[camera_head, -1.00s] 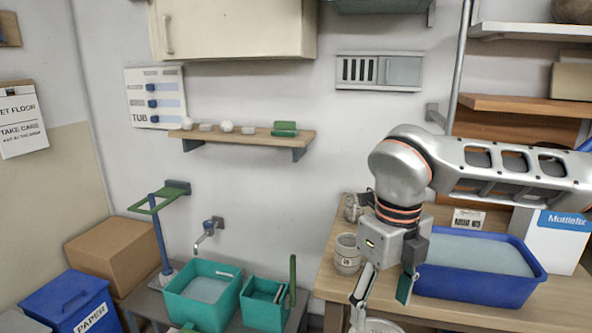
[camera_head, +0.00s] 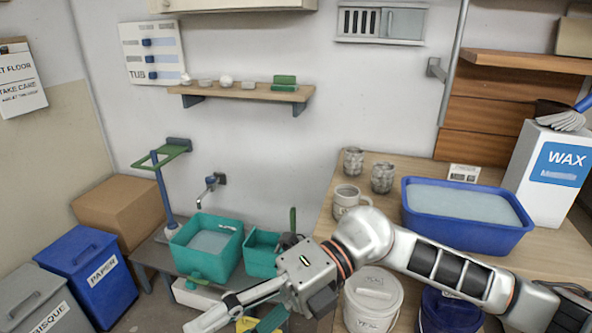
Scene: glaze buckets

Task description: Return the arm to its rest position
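My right arm comes in from the right edge, low across the front of the wooden table. My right gripper (camera_head: 236,317) is at the lower middle, left of the table, pointing down and left. Its fingers are spread apart, with no object visibly gripped. A small yellow thing (camera_head: 246,324) shows between the fingers, partly hidden; I cannot tell what it is. My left gripper is not in view.
The wooden table (camera_head: 345,233) carries a mug (camera_head: 346,201), two jars (camera_head: 382,178), a blue tub (camera_head: 468,238) and a WAX box (camera_head: 553,170). A white bucket (camera_head: 372,300) and dark blue bucket (camera_head: 450,312) lie below my arm. Teal sinks (camera_head: 207,246) are left.

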